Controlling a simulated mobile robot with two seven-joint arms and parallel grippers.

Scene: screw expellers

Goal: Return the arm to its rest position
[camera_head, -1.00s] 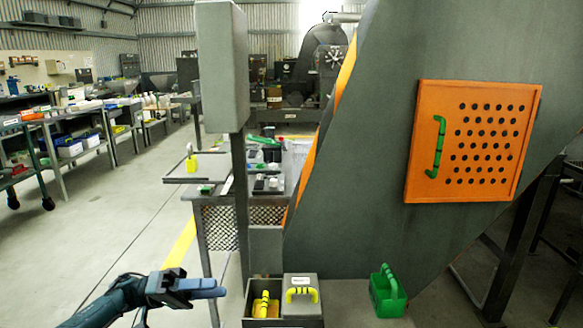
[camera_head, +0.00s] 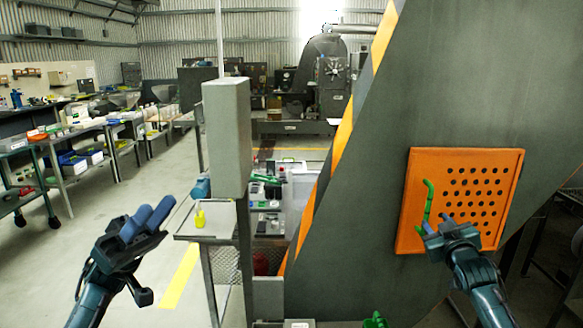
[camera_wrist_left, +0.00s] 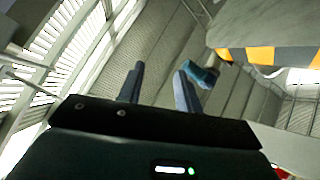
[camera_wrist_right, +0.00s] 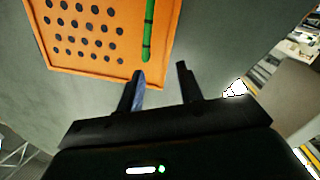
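My left gripper (camera_head: 147,219) is raised at the left of the head view, its two blue fingers apart and empty. In the left wrist view its fingers (camera_wrist_left: 160,88) stand apart with nothing between them. My right gripper (camera_head: 436,228) is in front of the orange perforated panel (camera_head: 404,228), near the lower end of the green handle (camera_head: 429,203). In the right wrist view the right fingers (camera_wrist_right: 163,85) are apart and empty. The green handle (camera_wrist_right: 149,30) lies beyond the fingertips there, and a gap shows between them.
A grey box on a post (camera_head: 227,135) stands in the middle. The dark machine housing (camera_head: 365,200) fills the right. Shelves with bins line the left wall, and the floor at left is open.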

